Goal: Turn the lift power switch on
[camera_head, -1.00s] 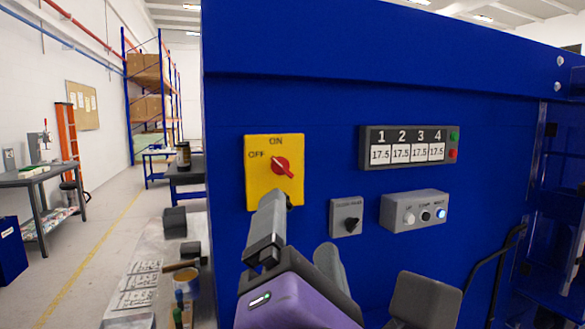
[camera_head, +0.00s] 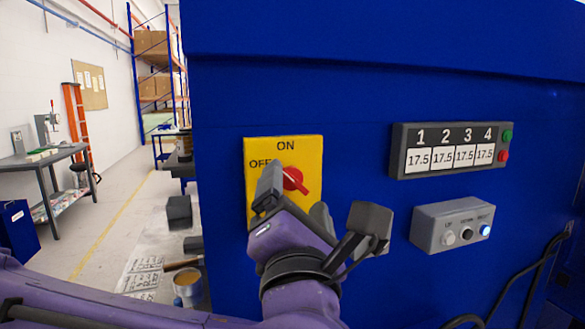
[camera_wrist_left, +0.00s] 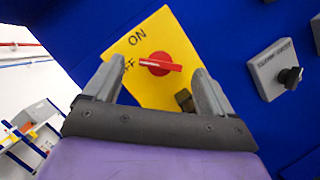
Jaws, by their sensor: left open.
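The lift power switch is a yellow plate (camera_head: 312,150) marked ON and OFF on the blue machine wall. Its red knob (camera_head: 294,180) has a white line pointing up-left toward OFF. My left gripper (camera_head: 294,188) is open in front of the plate, and one finger partly covers its left side. In the left wrist view, the red knob (camera_wrist_left: 160,64) appears between the two spread fingers of the gripper (camera_wrist_left: 159,68), with its white line toward OFF. I cannot tell whether the fingers touch the knob. My right gripper is not in view.
Right of the switch are a numbered display panel (camera_head: 451,150) and a grey button box (camera_head: 452,222) with one lit button. A small grey knob box (camera_wrist_left: 283,68) shows in the left wrist view. Black cables (camera_head: 535,275) hang lower right.

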